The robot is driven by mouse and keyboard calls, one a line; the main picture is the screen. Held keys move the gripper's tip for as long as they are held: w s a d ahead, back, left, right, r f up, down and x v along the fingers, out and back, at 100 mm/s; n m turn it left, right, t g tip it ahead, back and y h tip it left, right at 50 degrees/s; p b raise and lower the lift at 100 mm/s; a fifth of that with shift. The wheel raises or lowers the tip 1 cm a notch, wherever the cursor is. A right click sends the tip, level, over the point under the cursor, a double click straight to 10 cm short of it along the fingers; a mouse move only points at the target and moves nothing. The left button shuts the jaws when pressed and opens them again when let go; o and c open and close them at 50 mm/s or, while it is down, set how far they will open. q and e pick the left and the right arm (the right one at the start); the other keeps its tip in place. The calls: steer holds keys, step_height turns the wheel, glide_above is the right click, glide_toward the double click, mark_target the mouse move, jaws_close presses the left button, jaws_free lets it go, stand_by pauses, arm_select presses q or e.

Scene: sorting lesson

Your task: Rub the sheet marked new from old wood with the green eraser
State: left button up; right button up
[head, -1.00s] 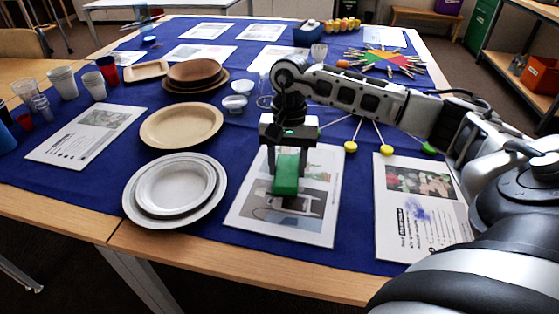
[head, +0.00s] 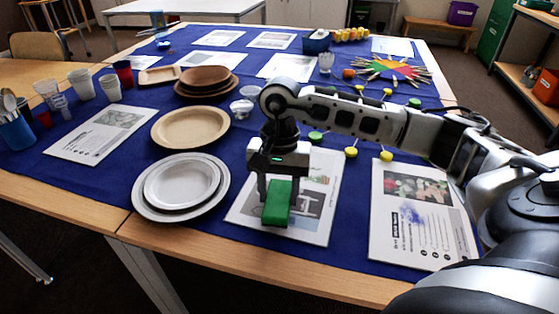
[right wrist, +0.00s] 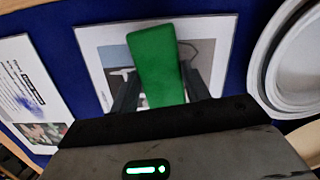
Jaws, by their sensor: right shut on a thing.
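The green eraser (head: 277,203) is a block held in my right gripper (head: 277,183), which is shut on it. In the head view it is over the middle sheet (head: 315,229), a white page with a greyish picture. I cannot tell whether it touches the page. The right wrist view also shows the eraser (right wrist: 156,66) between the fingers, over that sheet (right wrist: 92,42). The right-hand sheet (head: 433,258) has a colourful picture, small print and a blue scribble (head: 411,214). The titles are too small to read, so I cannot tell which is marked new from old wood. My left gripper is out of view.
Stacked white plates (head: 180,184) stand close left of the middle sheet. A tan plate (head: 190,127), brown bowls (head: 205,79), cups (head: 110,86) and another sheet (head: 98,135) lie farther left. Yellow and green discs (head: 351,153) lie behind. Blue cloth (head: 345,215) is bare between the two sheets.

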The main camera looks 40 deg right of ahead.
step_height(320, 180, up, 7)
steer(key=p, duration=0.3)
steer(key=shift+w, duration=0.1)
steer(key=shift+r, duration=0.25)
stand_by(0.4)
